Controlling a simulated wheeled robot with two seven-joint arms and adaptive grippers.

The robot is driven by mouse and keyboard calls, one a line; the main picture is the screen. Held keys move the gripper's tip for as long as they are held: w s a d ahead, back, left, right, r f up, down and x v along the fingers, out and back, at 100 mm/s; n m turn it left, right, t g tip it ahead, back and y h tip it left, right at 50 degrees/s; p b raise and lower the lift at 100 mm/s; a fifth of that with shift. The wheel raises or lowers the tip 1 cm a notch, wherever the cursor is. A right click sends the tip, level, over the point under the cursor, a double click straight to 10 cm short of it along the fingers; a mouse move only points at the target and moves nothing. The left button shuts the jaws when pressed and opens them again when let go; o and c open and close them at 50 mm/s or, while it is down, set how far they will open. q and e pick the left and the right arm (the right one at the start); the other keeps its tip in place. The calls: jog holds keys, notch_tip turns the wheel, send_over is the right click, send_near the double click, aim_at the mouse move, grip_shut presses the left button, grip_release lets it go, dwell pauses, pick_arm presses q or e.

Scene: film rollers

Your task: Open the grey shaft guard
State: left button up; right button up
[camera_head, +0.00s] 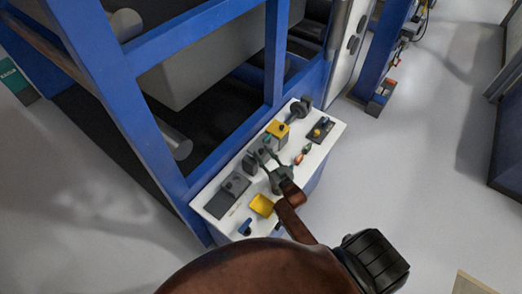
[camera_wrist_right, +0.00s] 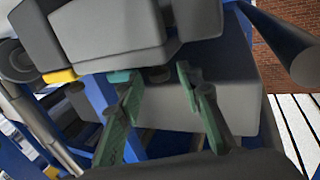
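A white-topped panel (camera_head: 233,206) carries several small parts. A small grey block (camera_head: 250,163) on it, beside my right gripper, may be the grey shaft guard; I cannot tell for sure. My right gripper (camera_head: 262,156) is over the panel's middle, close to this block. In the right wrist view, my gripper (camera_wrist_right: 153,74) has its two green fingers spread, with nothing held between them. A large grey boxy part (camera_wrist_right: 112,28) fills the top of that view, just past the fingertips. Whether the fingers touch it is unclear. My left gripper is not in view.
A yellow block (camera_head: 278,130) and a dark knob (camera_head: 301,108) stand toward the panel's far end. A yellow piece (camera_head: 262,205) and a dark grey box (camera_head: 235,184) are nearer. A blue machine frame (camera_head: 275,55) rises behind. The floor to the right (camera_head: 420,165) is clear.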

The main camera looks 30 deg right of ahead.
jog(key=shift+w, duration=1.1)
grip_shut()
